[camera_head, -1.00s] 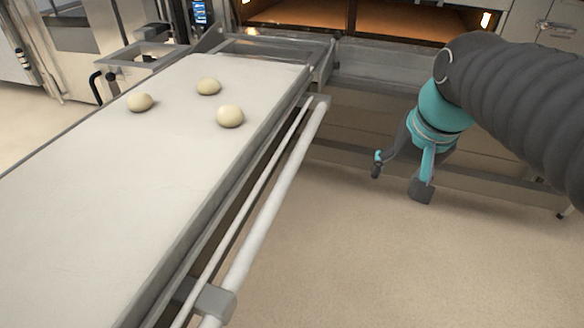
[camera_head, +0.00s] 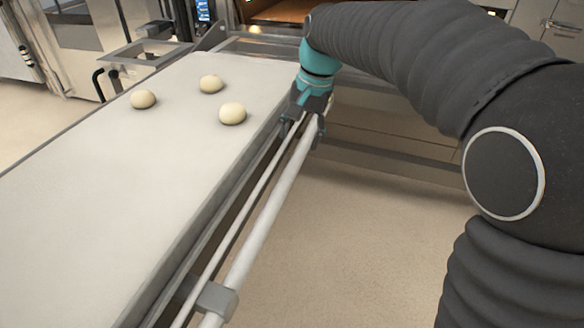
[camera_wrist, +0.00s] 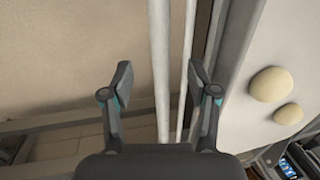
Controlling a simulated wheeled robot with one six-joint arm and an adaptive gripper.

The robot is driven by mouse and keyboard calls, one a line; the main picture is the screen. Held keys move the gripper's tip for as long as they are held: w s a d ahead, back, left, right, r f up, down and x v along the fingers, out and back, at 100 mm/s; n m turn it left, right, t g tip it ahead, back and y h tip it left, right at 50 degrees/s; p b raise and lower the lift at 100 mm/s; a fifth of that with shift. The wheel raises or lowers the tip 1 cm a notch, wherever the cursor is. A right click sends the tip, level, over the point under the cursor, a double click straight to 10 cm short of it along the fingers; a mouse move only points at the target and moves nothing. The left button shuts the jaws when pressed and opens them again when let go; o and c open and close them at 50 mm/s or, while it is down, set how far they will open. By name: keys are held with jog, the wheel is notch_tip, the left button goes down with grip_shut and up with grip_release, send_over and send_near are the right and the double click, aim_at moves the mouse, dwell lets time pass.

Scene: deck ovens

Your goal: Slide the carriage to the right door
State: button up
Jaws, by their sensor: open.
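The carriage is a long table with a pale flat top (camera_head: 110,190), set in front of the deck ovens and reaching toward the near left. A thick white handle bar (camera_head: 262,225) runs along its right side, with a thinner bar beside it. My gripper (camera_head: 304,128) is at the far end of this bar, pointing down and open. In the wrist view, my open gripper (camera_wrist: 161,68) has the thick bar (camera_wrist: 160,60) and thin bar (camera_wrist: 189,50) between its fingers. The right finger is close to the thin bar; contact cannot be told. My arm hides most of the oven doors.
Three dough balls (camera_head: 232,113) lie on the carriage top. A lit oven opening (camera_head: 278,11) shows behind its far end. A grey bracket (camera_head: 217,299) holds the bar near the front. The floor (camera_head: 340,240) right of the carriage is clear.

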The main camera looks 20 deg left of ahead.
aim_at(292, 167)
jog(key=f, duration=0.3)
jog(key=a+f, duration=0.1)
jog(key=f, duration=0.3)
jog(key=a+f, duration=0.1)
jog(key=f, duration=0.2)
jog(key=shift+w+f+b, duration=0.1)
jog(key=shift+f+b, duration=0.15)
jog(key=shift+b, duration=0.1)
grip_shut()
